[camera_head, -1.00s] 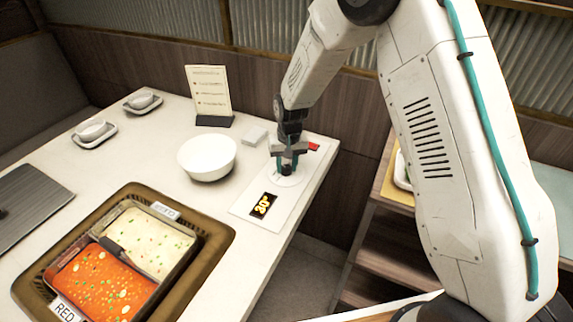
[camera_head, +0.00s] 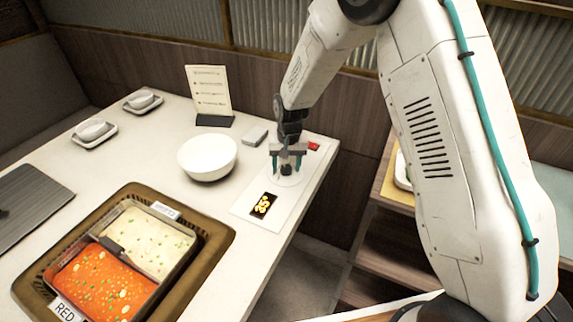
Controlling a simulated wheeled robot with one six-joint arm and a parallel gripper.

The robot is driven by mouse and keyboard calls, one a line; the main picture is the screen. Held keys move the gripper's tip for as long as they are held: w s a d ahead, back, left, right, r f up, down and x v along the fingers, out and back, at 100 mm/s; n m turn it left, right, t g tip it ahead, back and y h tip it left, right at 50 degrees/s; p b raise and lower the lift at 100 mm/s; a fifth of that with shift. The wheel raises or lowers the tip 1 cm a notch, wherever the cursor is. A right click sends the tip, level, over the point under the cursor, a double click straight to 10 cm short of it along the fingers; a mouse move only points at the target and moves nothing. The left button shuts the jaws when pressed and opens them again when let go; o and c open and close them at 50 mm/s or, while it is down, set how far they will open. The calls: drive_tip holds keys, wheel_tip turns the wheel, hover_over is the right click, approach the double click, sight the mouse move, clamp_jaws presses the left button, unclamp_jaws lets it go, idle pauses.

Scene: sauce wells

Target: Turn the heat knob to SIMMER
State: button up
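The dark heat knob (camera_head: 286,169) stands on a white control panel (camera_head: 241,207) at the table's right edge. A pale dial ring surrounds it; its markings are too small to read. A small black display (camera_head: 263,206) on the panel shows blurred yellow-orange characters. My gripper (camera_head: 286,171) points down over the knob. Its teal fingers are spread, one on each side of the knob, with a visible gap to it. The gripper partly hides the knob, so I cannot tell its setting.
A red piece (camera_head: 314,146) sits behind the gripper. A white bowl (camera_head: 207,155), a small grey block (camera_head: 256,136) and a menu stand (camera_head: 210,96) are to the left. A divided pot (camera_head: 117,259) of red and pale broth sits at the front left.

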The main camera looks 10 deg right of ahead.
sight(289, 169)
drive_tip(key=r, duration=0.7)
drive_tip(key=shift+d+r, duration=0.2)
drive_tip(key=shift+r, duration=0.2)
drive_tip(key=shift+s+d+f, duration=0.1)
drive_tip(key=shift+s, duration=0.3)
drive_tip(key=s+d+r, duration=0.4)
drive_tip(key=s+r, duration=0.3)
drive_tip(key=s, duration=0.5)
drive_tip(key=s+d+r+t, duration=0.1)
drive_tip(key=s+d+r, duration=0.4)
drive_tip(key=s+r, duration=0.3)
drive_tip(key=s+d+r+n, duration=0.1)
drive_tip(key=s+d+r, duration=0.4)
drive_tip(key=s, duration=1.2)
wheel_tip(289, 169, up, 3)
drive_tip(key=shift+d+h, duration=0.25)
drive_tip(key=shift+h, duration=0.05)
